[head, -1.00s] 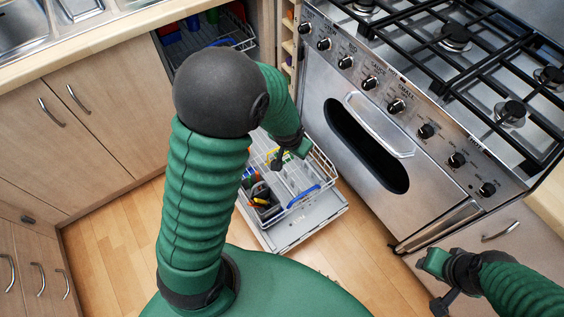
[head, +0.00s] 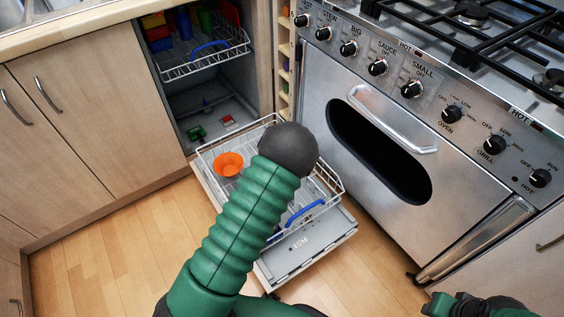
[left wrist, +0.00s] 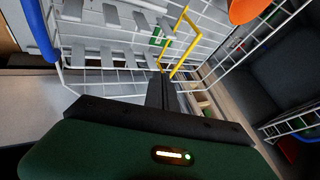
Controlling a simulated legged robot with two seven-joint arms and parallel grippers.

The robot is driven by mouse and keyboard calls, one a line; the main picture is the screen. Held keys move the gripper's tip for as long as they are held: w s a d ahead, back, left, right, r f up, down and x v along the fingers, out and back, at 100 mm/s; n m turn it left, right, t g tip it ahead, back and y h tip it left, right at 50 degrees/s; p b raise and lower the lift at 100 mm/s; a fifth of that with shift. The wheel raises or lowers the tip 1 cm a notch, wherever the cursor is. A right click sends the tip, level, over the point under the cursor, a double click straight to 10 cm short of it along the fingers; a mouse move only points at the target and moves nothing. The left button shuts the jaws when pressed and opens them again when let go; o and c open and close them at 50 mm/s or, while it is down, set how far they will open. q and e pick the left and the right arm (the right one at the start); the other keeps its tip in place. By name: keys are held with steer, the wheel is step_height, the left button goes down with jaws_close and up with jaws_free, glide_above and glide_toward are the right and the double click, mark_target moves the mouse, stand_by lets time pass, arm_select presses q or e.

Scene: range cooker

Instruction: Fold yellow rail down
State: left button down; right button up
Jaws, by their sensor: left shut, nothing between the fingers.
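The yellow rail (left wrist: 188,42) shows in the left wrist view as a thin bent loop standing out from the white wire rack (left wrist: 110,60). In the head view the rail is hidden behind my left arm. My left gripper (left wrist: 161,78) is shut and empty, its fingertips close to the lower end of the rail; I cannot tell whether they touch. The pulled-out dishwasher rack (head: 328,172) lies below my left arm in the head view. My right gripper (head: 440,304) is at the bottom right edge, away from the rack, its jaws unclear.
An orange bowl (head: 228,164) sits in the rack's left part. A blue rail (head: 305,213) is at its near right. The open dishwasher door (head: 312,255) lies under the rack. The upper rack (head: 207,62) holds coloured dishes. The oven (head: 385,150) stands close on the right.

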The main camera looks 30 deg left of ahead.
arm_select(q)
steer(key=w+a+f+b, duration=0.6)
steer(key=f+b, duration=0.1)
steer(key=f, duration=0.1)
steer(key=shift+w+a, duration=0.3)
steer(key=shift+a, duration=0.1)
steer(key=shift+r, duration=0.1)
